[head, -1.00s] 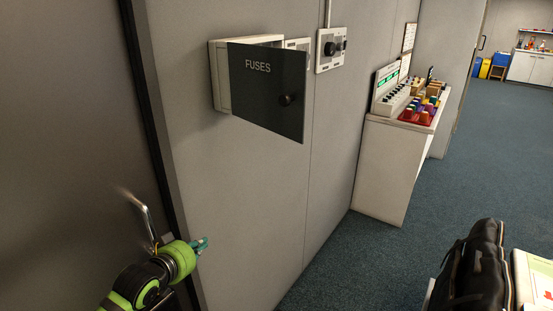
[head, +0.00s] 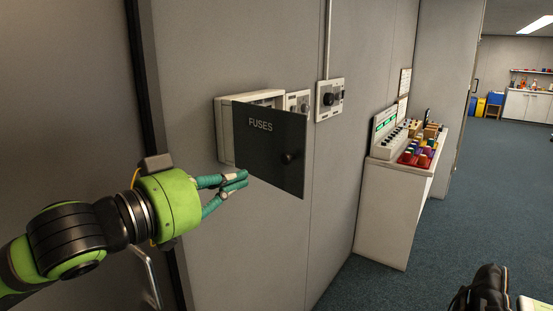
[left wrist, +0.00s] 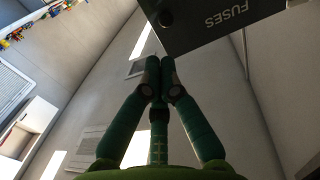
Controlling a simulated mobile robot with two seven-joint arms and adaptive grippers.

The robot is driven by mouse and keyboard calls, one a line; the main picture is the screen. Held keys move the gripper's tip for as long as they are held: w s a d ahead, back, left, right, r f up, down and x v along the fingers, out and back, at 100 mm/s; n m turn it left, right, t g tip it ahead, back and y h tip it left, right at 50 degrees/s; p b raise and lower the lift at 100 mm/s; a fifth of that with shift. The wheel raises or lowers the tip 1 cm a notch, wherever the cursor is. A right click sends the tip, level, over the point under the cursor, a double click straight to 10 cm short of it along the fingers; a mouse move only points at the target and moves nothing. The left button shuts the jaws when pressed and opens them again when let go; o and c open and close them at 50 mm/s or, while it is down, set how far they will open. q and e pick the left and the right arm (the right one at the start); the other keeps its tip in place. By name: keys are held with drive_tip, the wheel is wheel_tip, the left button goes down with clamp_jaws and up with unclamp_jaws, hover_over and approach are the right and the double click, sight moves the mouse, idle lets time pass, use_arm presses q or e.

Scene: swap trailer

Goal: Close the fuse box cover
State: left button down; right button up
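The fuse box (head: 226,135) is a pale box on the grey wall. Its dark cover (head: 262,165), marked "FUSES", stands partly open, angled out from the wall, with a round black knob (head: 291,157) near its right edge. The cover hides much of the box. In the left wrist view the cover (left wrist: 205,25) is at the top, with its knob (left wrist: 167,19). My left gripper (head: 244,179) has its green fingertips together and empty, just below the cover's lower left edge in the head view. I cannot tell whether they touch. My right gripper is out of view.
Switch panels (head: 330,99) are on the wall right of the box. A white cabinet (head: 388,215) with a control console (head: 386,132) and coloured items stands farther right. A dark bag (head: 486,291) is at lower right. Carpeted floor (head: 475,195) is open beyond the cabinet.

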sight(289, 160)
use_arm(q)
drive_tip(key=p+x, duration=0.3)
drive_tip(key=x, duration=0.6)
drive_tip(key=shift+w+d+r, duration=0.1)
drive_tip(key=shift+r, duration=0.1)
drive_tip(key=shift+w+d+f, duration=0.15)
drive_tip(key=shift+w+d, duration=0.1)
